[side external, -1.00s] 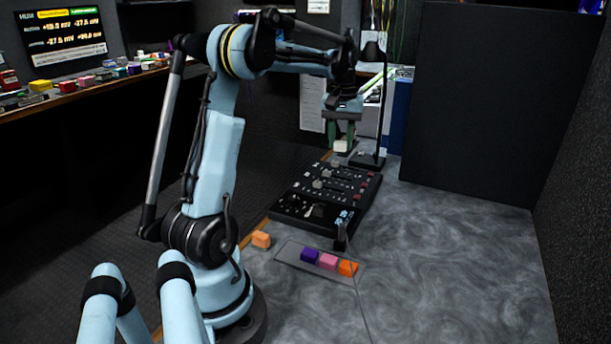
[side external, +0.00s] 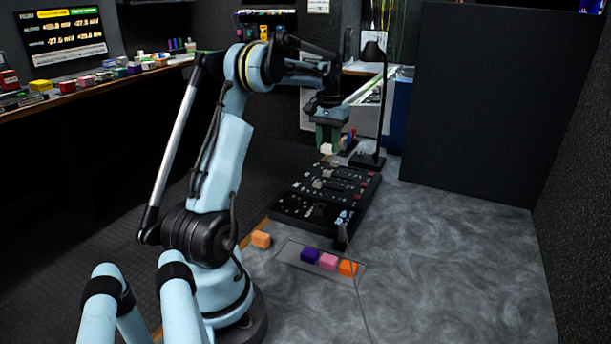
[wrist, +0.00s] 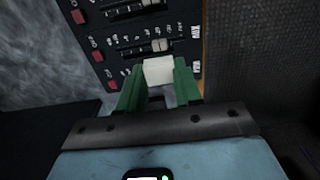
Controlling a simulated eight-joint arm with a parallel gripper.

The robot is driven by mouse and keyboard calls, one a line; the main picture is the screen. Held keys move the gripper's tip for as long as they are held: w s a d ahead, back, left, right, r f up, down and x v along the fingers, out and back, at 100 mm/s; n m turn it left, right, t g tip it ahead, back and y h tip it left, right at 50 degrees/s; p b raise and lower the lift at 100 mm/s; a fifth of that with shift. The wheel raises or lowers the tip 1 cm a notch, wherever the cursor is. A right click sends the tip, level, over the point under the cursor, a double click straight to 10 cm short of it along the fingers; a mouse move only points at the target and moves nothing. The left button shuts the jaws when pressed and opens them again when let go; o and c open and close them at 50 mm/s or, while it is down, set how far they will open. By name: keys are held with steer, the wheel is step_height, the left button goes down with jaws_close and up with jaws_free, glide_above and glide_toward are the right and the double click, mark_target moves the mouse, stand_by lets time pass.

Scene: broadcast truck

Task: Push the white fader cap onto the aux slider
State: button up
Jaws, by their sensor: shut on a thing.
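My gripper (side external: 328,143) has green fingers shut on the white fader cap (side external: 326,149), held above the far end of the black mixer panel (side external: 359,203). In the wrist view, the cap (wrist: 158,71) sits between the two fingertips of my gripper (wrist: 158,76), in front of the panel's edge (wrist: 180,15). A slider row with a pale grey cap (wrist: 160,45) lies just beyond it. Panel labels appear inverted and small; one looks like AUX (wrist: 195,31). The white cap and my fingers hide part of the panel, so I cannot tell whether a bare slider lies beneath.
A black lamp (side external: 376,110) stands close right of my gripper. Red and blue items stand behind the gripper. The grey tabletop at right is clear.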

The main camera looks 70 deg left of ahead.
mark_target(327, 171)
steer(key=shift+f, duration=2.45)
steer(key=shift+f, duration=1.35)
steer(key=o, duration=1.1)
step_height(327, 171, up, 12)
steer(key=shift+d, duration=0.1)
